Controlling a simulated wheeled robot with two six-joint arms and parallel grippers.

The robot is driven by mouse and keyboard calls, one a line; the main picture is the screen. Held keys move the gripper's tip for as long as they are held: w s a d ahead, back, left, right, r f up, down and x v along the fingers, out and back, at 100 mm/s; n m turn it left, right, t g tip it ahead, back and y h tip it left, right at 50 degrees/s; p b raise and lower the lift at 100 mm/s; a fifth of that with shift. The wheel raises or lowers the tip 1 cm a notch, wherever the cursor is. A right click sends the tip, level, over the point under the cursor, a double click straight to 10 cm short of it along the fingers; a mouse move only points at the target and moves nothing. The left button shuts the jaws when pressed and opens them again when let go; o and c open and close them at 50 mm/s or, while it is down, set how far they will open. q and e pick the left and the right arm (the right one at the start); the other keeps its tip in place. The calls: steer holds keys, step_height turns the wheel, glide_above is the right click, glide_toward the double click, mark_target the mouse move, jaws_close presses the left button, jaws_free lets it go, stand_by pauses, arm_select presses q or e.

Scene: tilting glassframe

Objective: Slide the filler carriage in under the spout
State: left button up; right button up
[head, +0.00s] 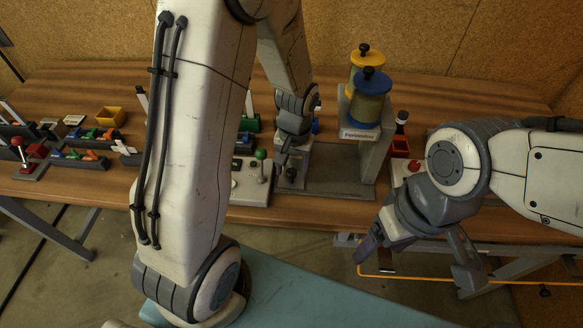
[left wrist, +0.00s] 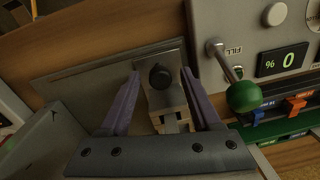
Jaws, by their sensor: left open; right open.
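The filler carriage (left wrist: 166,100) is a small metal block with a black knob (left wrist: 160,76), in the left wrist view. My left gripper (left wrist: 160,73) is open, with one finger on each side of the knob; I cannot tell whether they touch it. In the head view my left gripper (head: 291,170) is over the near left part of the filler's grey base plate (head: 342,172) and mostly covers the carriage. The filler stand (head: 374,150) carries a yellow and a blue canister (head: 368,100). The spout is not clearly visible. My right gripper (head: 418,262) is open and empty by the table's front edge.
Beside the carriage is a control panel (left wrist: 225,20) with a green-knobbed FILL lever (left wrist: 243,96) and a display (left wrist: 282,60) reading 0 %. Trays of coloured parts (head: 80,158) lie at the left.

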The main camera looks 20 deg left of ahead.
arm_select(q)
jaws_close()
stand_by(1.4)
